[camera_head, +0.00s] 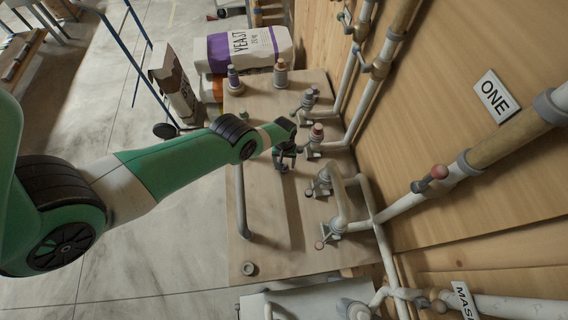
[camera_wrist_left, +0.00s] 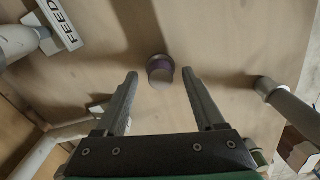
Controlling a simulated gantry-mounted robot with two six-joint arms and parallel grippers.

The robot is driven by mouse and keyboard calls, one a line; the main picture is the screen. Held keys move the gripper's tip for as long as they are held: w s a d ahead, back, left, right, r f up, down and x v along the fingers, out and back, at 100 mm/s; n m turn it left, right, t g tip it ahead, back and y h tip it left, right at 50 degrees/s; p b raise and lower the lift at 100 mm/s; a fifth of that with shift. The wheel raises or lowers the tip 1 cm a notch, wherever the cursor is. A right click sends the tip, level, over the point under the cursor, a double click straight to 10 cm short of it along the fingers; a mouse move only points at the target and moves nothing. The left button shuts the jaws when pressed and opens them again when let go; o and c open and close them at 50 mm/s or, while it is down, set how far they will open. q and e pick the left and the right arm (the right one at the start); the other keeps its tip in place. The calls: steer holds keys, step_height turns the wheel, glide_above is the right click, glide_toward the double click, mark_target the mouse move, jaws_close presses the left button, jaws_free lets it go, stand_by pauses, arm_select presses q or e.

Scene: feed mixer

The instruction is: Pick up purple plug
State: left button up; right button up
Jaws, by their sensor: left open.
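The purple plug (camera_wrist_left: 160,70) shows in the left wrist view as a short round piece with a purple band and a paler grey end. It stands out from the wooden board. My left gripper (camera_head: 284,160) is open and over the board in the head view, where it largely hides the plug. In the left wrist view the two fingers point toward the plug. The plug appears between and slightly beyond the fingertips, with clear gaps on both sides. I cannot tell its exact distance. My right gripper is not in view.
The wooden board (camera_head: 265,262) carries a bent pipe (camera_head: 242,205) left of the gripper and several valve pipes on its right. A brown plug (camera_head: 280,75) and a grey plug (camera_head: 233,80) stand at its far end, near a yeast bag (camera_head: 262,45).

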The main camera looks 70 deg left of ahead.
arm_select(q)
step_height(320, 180, down, 4)
steer(key=shift+s+b, duration=0.1)
steer(key=shift+b, duration=1.15)
steer(key=shift+r, duration=0.15)
jaws_close()
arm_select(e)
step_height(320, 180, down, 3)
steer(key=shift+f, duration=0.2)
arm_select(q)
step_height(320, 180, up, 10)
steer(key=p, duration=1)
steer(key=shift+r, duration=0.1)
steer(key=shift+d, duration=0.1)
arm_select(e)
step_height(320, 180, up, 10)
